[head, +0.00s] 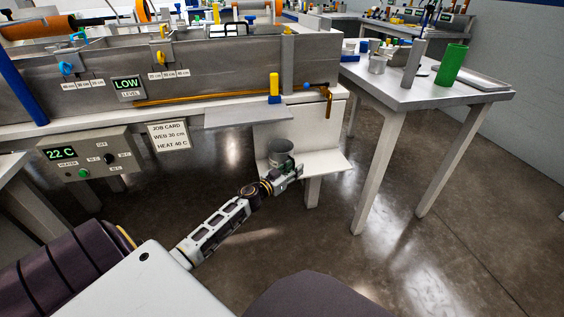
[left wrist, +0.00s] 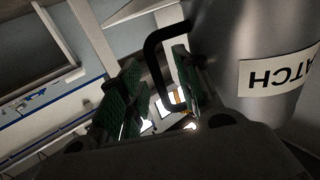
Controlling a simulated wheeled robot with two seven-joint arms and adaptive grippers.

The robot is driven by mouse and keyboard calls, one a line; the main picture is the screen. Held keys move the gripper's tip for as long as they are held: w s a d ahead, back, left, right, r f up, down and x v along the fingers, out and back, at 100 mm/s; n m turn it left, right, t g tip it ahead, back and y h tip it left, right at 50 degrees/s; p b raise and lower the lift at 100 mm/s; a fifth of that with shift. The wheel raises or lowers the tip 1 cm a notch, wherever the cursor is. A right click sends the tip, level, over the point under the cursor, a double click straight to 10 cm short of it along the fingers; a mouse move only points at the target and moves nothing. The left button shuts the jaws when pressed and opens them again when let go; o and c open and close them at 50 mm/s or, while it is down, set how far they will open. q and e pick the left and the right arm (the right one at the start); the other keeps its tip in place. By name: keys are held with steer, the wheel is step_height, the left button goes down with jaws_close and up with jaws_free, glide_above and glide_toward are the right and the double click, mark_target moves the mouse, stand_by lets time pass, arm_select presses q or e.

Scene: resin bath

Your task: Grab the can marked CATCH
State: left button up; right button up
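The can marked CATCH (head: 281,148) is a grey metal can on a small pale shelf (head: 332,161) below the bath. In the left wrist view the can (left wrist: 235,45) fills the upper right, its label upside down and partly cut off. Its black handle (left wrist: 152,62) points towards my left gripper. My left gripper (head: 292,173) is low at the can's near side. In the left wrist view its green-padded fingers (left wrist: 155,90) are apart, with the handle in the gap between them. I cannot tell whether either pad touches the handle. My right gripper is not in view.
The long metal bath (head: 215,72) stands above the shelf, with a control box (head: 88,157) and a job card (head: 168,135) on its front. A side table (head: 420,95) at right holds a green cylinder (head: 451,64) and metal vessels. The floor at right is clear.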

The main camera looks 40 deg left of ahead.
arm_select(q)
steer(key=shift+c, duration=0.3)
jaws_close()
steer(key=shift+r, duration=0.2)
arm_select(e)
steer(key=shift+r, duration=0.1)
arm_select(q)
steer(key=shift+r+p, duration=0.6)
steer(key=shift+r, duration=0.1)
step_height(320, 180, up, 7)
steer(key=p, duration=0.4)
steer(key=shift+f, duration=0.2)
steer(key=shift+r+p, duration=0.5)
steer(key=shift+r, duration=0.35)
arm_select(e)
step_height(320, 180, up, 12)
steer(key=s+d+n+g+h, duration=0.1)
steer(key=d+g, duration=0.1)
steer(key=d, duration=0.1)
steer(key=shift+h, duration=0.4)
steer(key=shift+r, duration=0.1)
